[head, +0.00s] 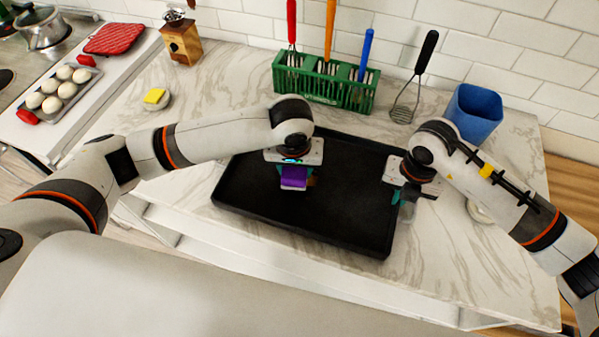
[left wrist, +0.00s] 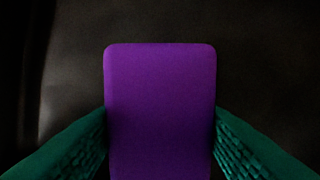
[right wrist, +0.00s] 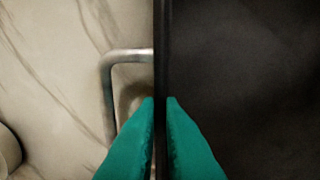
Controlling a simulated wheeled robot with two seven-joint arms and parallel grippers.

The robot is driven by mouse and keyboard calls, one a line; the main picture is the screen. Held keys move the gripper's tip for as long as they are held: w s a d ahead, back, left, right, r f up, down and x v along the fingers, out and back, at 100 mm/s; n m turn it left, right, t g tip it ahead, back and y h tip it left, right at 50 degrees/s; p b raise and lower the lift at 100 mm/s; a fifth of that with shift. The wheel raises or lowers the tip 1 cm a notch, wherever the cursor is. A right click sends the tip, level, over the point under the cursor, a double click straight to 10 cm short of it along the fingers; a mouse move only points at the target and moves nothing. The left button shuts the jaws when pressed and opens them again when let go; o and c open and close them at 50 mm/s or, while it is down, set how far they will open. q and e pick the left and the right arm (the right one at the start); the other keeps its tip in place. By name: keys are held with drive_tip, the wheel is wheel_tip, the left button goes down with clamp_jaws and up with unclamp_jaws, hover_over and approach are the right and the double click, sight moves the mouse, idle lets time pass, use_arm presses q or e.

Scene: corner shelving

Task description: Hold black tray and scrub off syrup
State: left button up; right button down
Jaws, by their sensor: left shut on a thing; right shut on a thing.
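The black tray (head: 340,226) lies on the marble counter, and its dark floor fills much of the left wrist view (left wrist: 265,70). My left gripper (head: 292,188) is shut on a purple sponge (head: 293,178) over the tray's left-middle part. The sponge stands between the green fingers in the left wrist view (left wrist: 160,110); I cannot tell whether it touches the tray. My right gripper (right wrist: 160,105) is shut on the tray's right rim (right wrist: 161,40), one finger on each side of it. I see no clear syrup on the visible tray floor; my left arm hides part of it.
A green rack (head: 325,88) with colored-handled utensils stands behind the tray. A whisk (head: 405,105) and a blue cup (head: 473,112) are at the back right. A yellow sponge on a dish (head: 155,97) and an egg tray (head: 60,90) are at left.

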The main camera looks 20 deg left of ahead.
use_arm(q)
drive_tip(key=shift+r, duration=2.8)
drive_tip(key=shift+s+d+f, duration=0.1)
drive_tip(key=shift+f, duration=0.1)
